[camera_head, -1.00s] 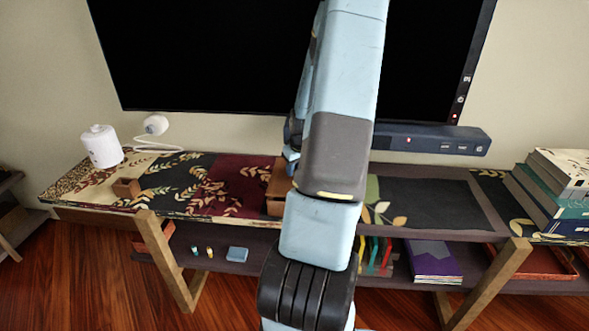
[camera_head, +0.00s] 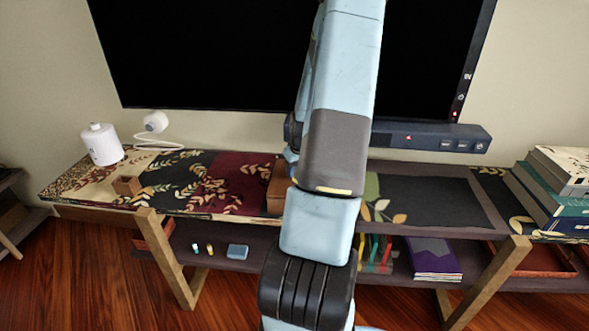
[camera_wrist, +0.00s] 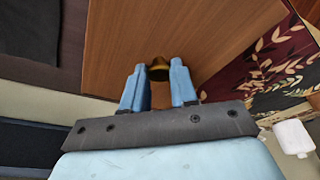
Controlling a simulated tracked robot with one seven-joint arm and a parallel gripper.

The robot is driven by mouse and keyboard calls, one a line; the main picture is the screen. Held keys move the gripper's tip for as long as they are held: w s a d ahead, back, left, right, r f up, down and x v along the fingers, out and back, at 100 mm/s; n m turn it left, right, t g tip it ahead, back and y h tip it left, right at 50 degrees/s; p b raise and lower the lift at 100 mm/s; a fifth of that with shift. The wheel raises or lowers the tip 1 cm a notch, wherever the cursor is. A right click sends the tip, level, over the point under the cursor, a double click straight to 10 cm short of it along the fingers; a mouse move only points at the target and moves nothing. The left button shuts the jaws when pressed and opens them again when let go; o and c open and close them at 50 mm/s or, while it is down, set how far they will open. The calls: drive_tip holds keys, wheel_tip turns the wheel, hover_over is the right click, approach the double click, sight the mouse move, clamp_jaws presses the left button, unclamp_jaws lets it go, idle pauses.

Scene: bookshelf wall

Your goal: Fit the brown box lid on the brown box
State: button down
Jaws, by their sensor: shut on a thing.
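My gripper (camera_wrist: 158,76) is shut on the knob, one blue fingertip on each side. In the head view a brown wooden box shape (camera_head: 277,192) stands on the patterned shelf top, partly hidden behind my arm. My gripper is hidden there too. I cannot tell whether the lid is seated on the box or held just above it.
A small brown wooden piece (camera_head: 127,186) and a white cylindrical device (camera_head: 101,145) stand on the left of the shelf top (camera_head: 430,200). Books (camera_head: 548,190) are stacked at the right. A dark soundbar (camera_head: 435,138) and a large screen (camera_head: 210,60) are behind.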

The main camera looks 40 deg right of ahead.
drive_tip(key=shift+f, duration=0.1)
drive_tip(key=c, duration=0.8)
unclamp_jaws()
drive_tip(key=v, duration=1.3)
drive_tip(key=shift+r, duration=0.35)
